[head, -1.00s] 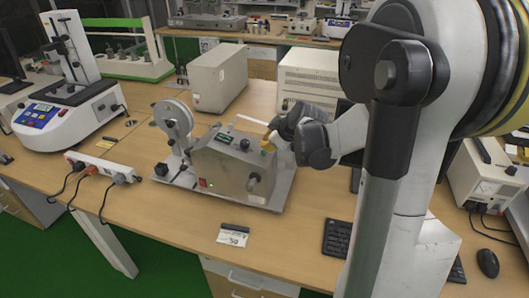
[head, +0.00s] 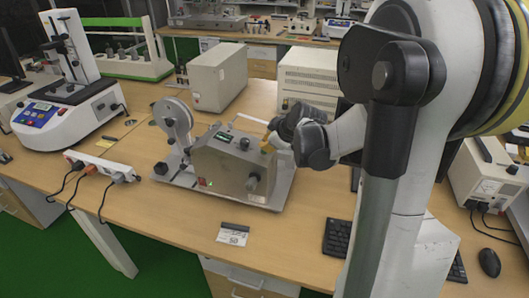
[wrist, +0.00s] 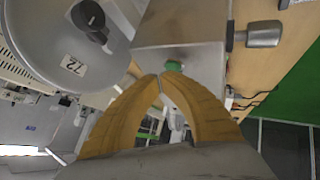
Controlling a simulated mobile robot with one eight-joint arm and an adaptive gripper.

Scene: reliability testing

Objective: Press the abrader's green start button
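The abrader (head: 232,168) is a grey metal box on a plate on the wooden bench, with a round wheel on its left; its metal box also shows in the wrist view (wrist: 178,27). The green button (wrist: 174,66) is on the box, just beyond my fingertips in the wrist view. I cannot tell whether they touch it. My gripper (wrist: 160,77) has yellow fingers with their tips together and nothing between them. In the head view my gripper (head: 268,141) is at the top right of the box, and the button is not clearly seen.
A knob (wrist: 263,34) sticks out from the box near my fingers, and a large grey disc (wrist: 65,40) is on the other side. A beige cabinet (head: 218,77) stands behind the abrader. A label card (head: 233,233) and a power strip (head: 103,166) lie on the bench.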

